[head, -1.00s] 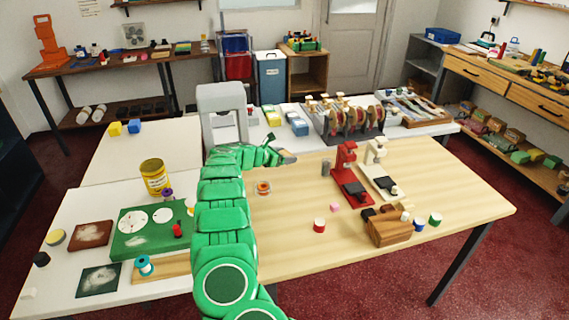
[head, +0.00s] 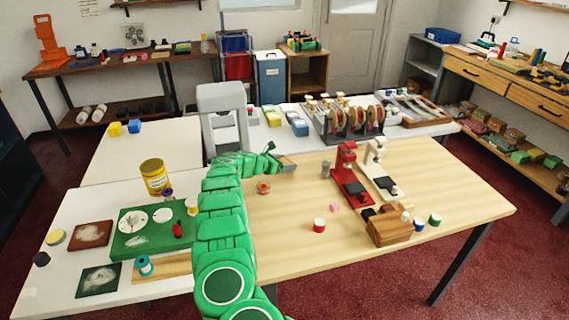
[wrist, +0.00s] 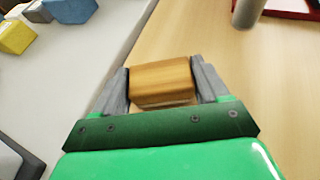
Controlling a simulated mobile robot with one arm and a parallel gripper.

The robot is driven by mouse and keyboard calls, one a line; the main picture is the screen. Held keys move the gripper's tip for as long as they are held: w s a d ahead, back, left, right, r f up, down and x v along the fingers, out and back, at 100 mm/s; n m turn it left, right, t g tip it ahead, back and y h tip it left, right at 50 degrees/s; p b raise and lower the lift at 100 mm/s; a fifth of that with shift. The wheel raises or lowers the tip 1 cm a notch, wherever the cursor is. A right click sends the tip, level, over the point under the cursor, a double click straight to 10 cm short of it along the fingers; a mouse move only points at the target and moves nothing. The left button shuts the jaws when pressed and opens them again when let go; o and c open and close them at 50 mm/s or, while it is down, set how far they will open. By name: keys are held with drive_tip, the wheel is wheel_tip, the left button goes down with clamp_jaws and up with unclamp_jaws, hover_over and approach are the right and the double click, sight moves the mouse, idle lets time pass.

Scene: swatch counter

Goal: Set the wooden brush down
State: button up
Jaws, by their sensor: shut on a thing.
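The wooden brush (wrist: 160,80) shows in the wrist view as a light brown block with a thin pale strip along its lower edge. My gripper (wrist: 160,72) is shut on it, one grey finger at each side. The brush is over the light wood table (wrist: 215,35), near the seam with the white table. I cannot tell whether its underside touches the wood. In the head view my gripper (head: 287,165) is over the table's back left part, and the brush cannot be made out there.
A grey cylinder (head: 326,168) stands right of my gripper, with a red stand (head: 347,172) beyond it. A small orange-topped round item (head: 263,187) sits near my arm. Blue and yellow blocks (head: 298,124) lie behind on the white table.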

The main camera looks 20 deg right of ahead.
drive_tip(key=shift+f, duration=0.1)
drive_tip(key=o, duration=1)
drive_tip(key=shift+o, duration=0.2)
